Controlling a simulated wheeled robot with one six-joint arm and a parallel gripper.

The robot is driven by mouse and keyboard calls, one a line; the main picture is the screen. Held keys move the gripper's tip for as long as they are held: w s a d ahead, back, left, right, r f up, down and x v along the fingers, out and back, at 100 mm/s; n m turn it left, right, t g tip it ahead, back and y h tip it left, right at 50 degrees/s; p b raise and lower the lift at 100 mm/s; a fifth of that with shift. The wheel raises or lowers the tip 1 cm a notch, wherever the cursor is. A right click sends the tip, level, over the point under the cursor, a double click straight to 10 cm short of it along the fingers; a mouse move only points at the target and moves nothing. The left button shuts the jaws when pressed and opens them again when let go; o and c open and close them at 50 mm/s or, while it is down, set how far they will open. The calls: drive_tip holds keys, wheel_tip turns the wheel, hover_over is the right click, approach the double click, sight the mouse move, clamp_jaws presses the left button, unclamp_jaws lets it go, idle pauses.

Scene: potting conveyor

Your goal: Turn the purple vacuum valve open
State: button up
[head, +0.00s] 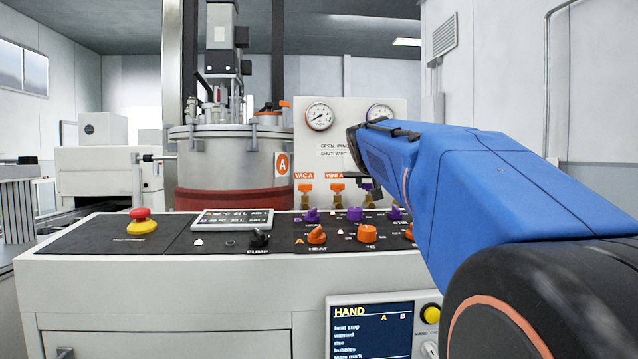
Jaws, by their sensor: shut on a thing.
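My gripper (362,180) is seen small and dark under the front end of my blue arm, at the row of small valves on the back panel. It is shut on the purple vacuum valve (377,193). Only a sliver of purple and some brass show beside the fingers. My arm and fingers hide most of this valve and its label, so its handle angle cannot be told. To its left stand the orange VAC A valve (305,188) and the orange VENT A valve (337,187), each under its label.
In front lies a sloped console with orange knobs (367,233), purple knobs (355,214) and a red stop button (141,221). A steel vessel (228,160) stands behind at left. Two gauges (319,116) sit above the valves. My arm blocks the right side.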

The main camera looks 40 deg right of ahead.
drive_tip(key=shift+w+a+m+g+h, duration=0.1)
drive_tip(key=shift+w+m+g+h, duration=0.1)
drive_tip(key=shift+m+g+h, duration=0.65)
drive_tip(key=shift+w+a+m+g+h, duration=0.1)
drive_tip(key=shift+w+m+g+h, duration=0.2)
drive_tip(key=shift+m+g, duration=1.05)
drive_tip(key=shift+w+a+m+g+h, duration=0.15)
drive_tip(key=shift+m+g+h, duration=0.5)
drive_tip(key=shift+m+g, duration=0.4)
drive_tip(key=m+g, duration=0.1)
drive_tip(key=g, duration=0.1)
drive_tip(key=m+g, duration=0.4)
drive_tip(key=shift+w+d, duration=0.1)
drive_tip(key=shift+w, duration=0.2)
drive_tip(key=shift+m+g, duration=0.35)
drive_tip(key=shift+g, duration=0.1)
drive_tip(key=shift+y, duration=0.3)
drive_tip(key=o, duration=1)
drive_tip(key=shift+o, duration=0.2)
drive_tip(key=v, duration=1.2)
drive_tip(key=shift+s+f, duration=0.1)
